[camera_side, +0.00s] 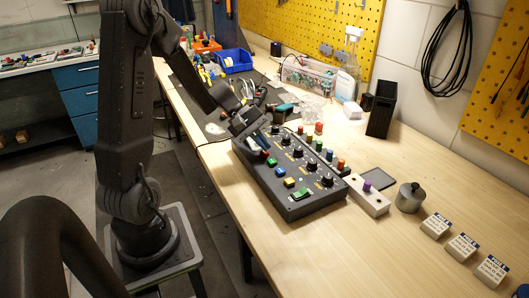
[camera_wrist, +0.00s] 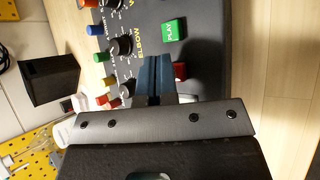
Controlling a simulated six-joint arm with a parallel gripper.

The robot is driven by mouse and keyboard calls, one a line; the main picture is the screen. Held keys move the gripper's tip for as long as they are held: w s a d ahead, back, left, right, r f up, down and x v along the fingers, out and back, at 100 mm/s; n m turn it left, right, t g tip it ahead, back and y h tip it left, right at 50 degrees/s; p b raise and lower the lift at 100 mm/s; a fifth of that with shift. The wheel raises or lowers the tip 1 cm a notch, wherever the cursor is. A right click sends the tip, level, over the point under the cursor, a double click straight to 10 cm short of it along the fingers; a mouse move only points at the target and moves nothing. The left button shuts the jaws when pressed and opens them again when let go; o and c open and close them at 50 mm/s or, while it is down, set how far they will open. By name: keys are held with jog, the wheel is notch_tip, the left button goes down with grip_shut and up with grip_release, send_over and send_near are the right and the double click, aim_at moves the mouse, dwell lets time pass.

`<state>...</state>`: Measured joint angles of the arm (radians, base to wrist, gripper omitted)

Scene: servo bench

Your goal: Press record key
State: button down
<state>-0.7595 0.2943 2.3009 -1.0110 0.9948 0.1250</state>
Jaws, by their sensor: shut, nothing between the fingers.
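The control box (camera_side: 262,185) is dark grey and lies on the bench, with a row of coloured keys along its near edge. A red key (camera_wrist: 181,71) shows in the wrist view just right of my fingers, partly covered; its label cannot be read. A green key marked PLAY (camera_wrist: 174,30) sits beyond it. My gripper (camera_wrist: 157,58) is shut and empty, its blue-grey fingers over the box beside the red key. In the side view my gripper (camera_side: 264,149) is low at the box's far end. Whether the fingertips touch the box is unclear.
Black knobs (camera_wrist: 122,44) and coloured buttons stand up from the box. A white block with a purple knob (camera_side: 367,187), a metal weight (camera_side: 410,197) and several labelled blocks (camera_side: 462,246) stand to the right. A black bin (camera_side: 382,116) is behind. The front bench strip is clear.

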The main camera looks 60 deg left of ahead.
aim_at(263, 153)
jog(key=shift+f, duration=0.45)
dwell(0.6)
dwell(0.4)
jog(key=shift+r, duration=0.9)
jog(key=shift+r, duration=0.1)
jog(key=shift+r, duration=2.4)
